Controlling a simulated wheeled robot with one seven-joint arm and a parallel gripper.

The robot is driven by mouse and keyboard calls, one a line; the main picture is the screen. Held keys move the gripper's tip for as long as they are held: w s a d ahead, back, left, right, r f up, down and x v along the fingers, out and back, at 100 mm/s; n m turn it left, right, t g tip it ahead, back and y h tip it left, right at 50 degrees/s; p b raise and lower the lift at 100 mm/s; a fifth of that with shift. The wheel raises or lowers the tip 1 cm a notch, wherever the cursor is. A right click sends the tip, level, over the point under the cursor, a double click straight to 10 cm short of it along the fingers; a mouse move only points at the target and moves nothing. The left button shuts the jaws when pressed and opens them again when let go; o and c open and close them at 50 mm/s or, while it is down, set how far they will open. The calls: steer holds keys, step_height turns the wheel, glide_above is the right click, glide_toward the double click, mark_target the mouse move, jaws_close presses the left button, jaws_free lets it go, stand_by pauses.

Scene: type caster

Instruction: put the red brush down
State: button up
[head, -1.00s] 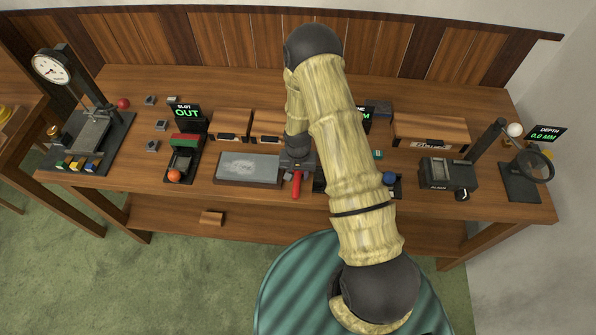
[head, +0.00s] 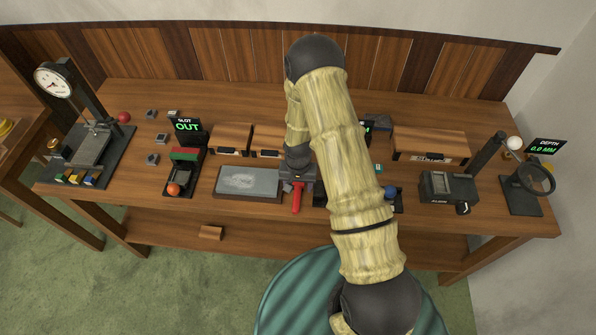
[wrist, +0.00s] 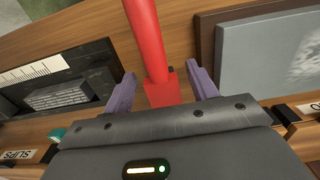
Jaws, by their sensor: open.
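The red brush (head: 296,199) lies at the front of the wooden bench, its handle pointing toward the front edge. In the wrist view the brush (wrist: 153,50) runs between the two purple fingers of my gripper (wrist: 161,73). The fingers are apart, with a visible gap on each side of the brush. In the head view my gripper (head: 297,173) is low over the bench, at the brush's far end. The brush's far end is hidden under the gripper body, and the exact contact with the bench is hard to tell.
A grey stone slab in a wooden frame (head: 248,181) is close on the left. A dark tray with a ruler (wrist: 60,88) is on the other side. Wooden boxes (head: 231,138) stand behind. A black device (head: 448,187) and magnifier (head: 528,182) are at right.

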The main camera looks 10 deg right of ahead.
step_height(320, 180, up, 10)
steer(key=b, duration=0.3)
steer(key=shift+r, duration=0.4)
steer(key=shift+s, duration=0.1)
step_height(320, 180, up, 9)
steer(key=n+t, duration=0.1)
steer(key=n, duration=0.1)
glide_above(298, 186)
steer(key=s+d, duration=0.2)
steer(key=s, duration=0.3)
steer(key=s+r+n+t, duration=0.1)
steer(key=s+r, duration=0.5)
steer(key=s, duration=0.3)
steer(key=shift+s+d+r+n+t, duration=0.2)
steer(key=shift+d+r+n+t, duration=0.1)
steer(key=shift+d+r, duration=0.1)
